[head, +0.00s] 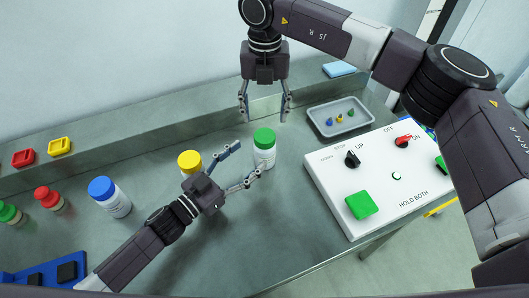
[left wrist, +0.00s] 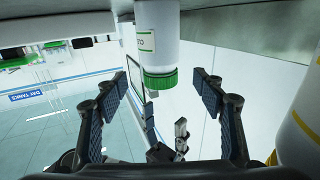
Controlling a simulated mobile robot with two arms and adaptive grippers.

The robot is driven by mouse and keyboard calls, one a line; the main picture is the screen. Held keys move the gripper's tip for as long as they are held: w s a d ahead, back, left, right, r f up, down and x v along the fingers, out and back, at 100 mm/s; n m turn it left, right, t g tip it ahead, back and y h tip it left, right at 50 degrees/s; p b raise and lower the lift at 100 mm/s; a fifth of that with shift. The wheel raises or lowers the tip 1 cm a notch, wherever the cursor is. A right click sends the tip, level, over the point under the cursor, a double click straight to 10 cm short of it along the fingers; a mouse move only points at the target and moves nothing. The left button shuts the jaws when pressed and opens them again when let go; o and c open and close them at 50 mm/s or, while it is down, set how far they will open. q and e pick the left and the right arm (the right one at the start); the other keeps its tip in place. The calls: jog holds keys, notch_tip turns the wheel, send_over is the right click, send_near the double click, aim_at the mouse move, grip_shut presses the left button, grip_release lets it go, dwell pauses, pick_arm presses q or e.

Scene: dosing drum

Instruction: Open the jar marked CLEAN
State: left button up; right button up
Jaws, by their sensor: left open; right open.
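A white jar with a green lid (head: 264,138) stands upright on the grey counter. Its label carries green lettering in the left wrist view, but I cannot read the full word. My left gripper (head: 246,162) is open beside this jar. In the left wrist view the green lid (left wrist: 161,80) appears inverted, ahead of and between the spread fingers, with no visible contact. A yellow-lidded jar (head: 189,159) stands just behind my left gripper, and a blue-lidded jar (head: 108,195) stands farther left. My right gripper (head: 265,112) is open and empty, above and behind the green-lidded jar.
A white control box (head: 350,218) with knobs and a green button stands at right. A grey tray (head: 312,111) holds small coloured pieces. Small red-lidded (head: 48,197) and green-lidded (head: 8,212) jars stand left, near a blue rack (head: 35,276). The counter's front middle is clear.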

aim_at(258, 148)
pick_arm(q)
jog(key=x, duration=0.7)
jog(key=shift+w+d+f, duration=0.1)
jog(key=shift+w+d, duration=0.1)
grip_shut()
